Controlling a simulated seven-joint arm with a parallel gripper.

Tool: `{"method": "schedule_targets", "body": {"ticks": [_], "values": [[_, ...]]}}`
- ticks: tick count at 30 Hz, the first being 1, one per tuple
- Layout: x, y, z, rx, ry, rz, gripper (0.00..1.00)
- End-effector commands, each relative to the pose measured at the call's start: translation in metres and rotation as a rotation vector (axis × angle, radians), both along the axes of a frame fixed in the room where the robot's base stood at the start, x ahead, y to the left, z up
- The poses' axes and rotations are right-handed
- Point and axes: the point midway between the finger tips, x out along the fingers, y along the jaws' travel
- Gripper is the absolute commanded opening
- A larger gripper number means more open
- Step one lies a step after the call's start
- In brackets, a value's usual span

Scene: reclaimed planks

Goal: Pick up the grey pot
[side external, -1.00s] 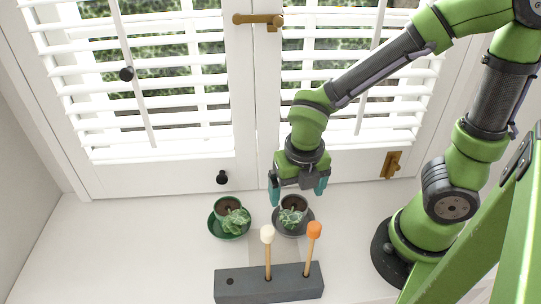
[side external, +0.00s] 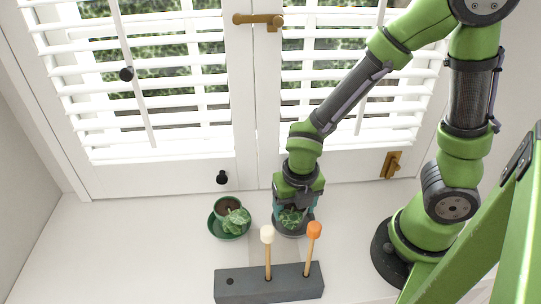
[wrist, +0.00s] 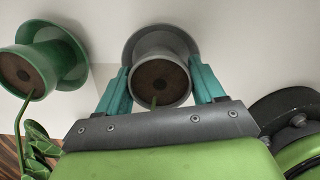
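The grey pot (wrist: 177,62) holds dark soil and a green plant, and it stands on a grey saucer (wrist: 130,48). In the side external view the pot is mostly hidden by my gripper, and its leaves (side external: 291,217) and the grey saucer (side external: 289,233) show below it. My gripper (wrist: 162,80) has its teal fingers apart, one on each side of the pot. Whether the fingers touch the pot cannot be told. In the side external view my gripper (side external: 294,212) is lowered around the pot.
A green pot (wrist: 28,66) with a plant stands in a green saucer (side external: 214,232) to the left. A dark block (side external: 250,284) with white-topped and orange-topped sticks stands in front. The shuttered window (side external: 245,130) is behind. The sill's left side is clear.

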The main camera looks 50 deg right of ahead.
Motion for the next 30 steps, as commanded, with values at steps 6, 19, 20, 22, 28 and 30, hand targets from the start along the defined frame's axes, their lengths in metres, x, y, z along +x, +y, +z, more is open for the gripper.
{"method": "schedule_targets", "body": {"ticks": [6, 19, 20, 22, 28, 30], "values": [[0.000, 0.000, 0.000, 0.000, 0.000, 0.000, 0.34], [0.002, 0.000, 0.012, 0.002, -0.006, 0.000, 0.16], [0.002, 0.001, 0.016, 0.003, -0.008, -0.001, 0.16], [0.002, 0.001, 0.029, 0.004, -0.010, -0.002, 0.16], [0.002, 0.001, 0.070, 0.003, -0.010, 0.000, 0.16], [0.001, 0.000, 0.082, 0.003, -0.008, 0.001, 0.16]]}}
